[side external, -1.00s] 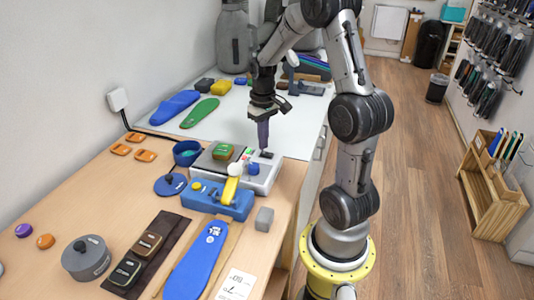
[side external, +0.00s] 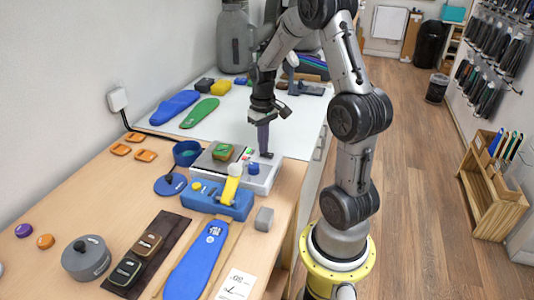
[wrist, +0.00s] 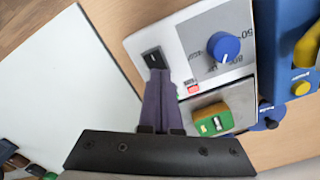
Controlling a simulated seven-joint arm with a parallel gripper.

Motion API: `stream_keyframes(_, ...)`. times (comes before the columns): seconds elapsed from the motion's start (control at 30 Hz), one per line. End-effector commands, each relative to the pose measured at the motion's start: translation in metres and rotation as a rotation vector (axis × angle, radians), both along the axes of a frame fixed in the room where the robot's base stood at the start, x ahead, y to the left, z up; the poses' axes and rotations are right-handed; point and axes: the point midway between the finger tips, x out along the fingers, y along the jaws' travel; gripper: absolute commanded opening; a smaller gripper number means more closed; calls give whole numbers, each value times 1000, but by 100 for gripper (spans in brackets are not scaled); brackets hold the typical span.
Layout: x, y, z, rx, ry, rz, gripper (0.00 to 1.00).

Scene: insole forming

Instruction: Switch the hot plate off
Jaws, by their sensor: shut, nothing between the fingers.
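The hot plate (side external: 262,182) is a pale box with a dark grey heating plate, a blue knob (wrist: 223,46) and a black rocker switch (wrist: 154,58). A green block with an orange-brown edge (wrist: 212,121) lies on the heating plate. A small red and green mark (wrist: 192,87) sits between the switch and the plate. My gripper (side external: 265,153) points down with its purple-grey fingers shut and empty. In the wrist view its fingertips (wrist: 159,72) are at the switch's near edge. I cannot tell whether they touch it or which way the rocker is set.
A blue device with a yellow lever (side external: 231,190) stands beside the hot plate. A grey block (side external: 264,219), a blue insole (side external: 197,262) and a dark blue cup (side external: 187,153) are nearby. The white bench surface (side external: 228,122) behind my gripper is mostly clear.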

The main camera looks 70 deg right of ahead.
Motion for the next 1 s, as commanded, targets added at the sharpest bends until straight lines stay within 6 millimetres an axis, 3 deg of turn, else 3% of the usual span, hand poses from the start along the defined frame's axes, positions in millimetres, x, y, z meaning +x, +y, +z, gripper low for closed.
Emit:
stream_keyframes(0.37,0,0,-1,1,2,0,0)
stream_keyframes(1.0,0,0,46,-1,-2,0,0)
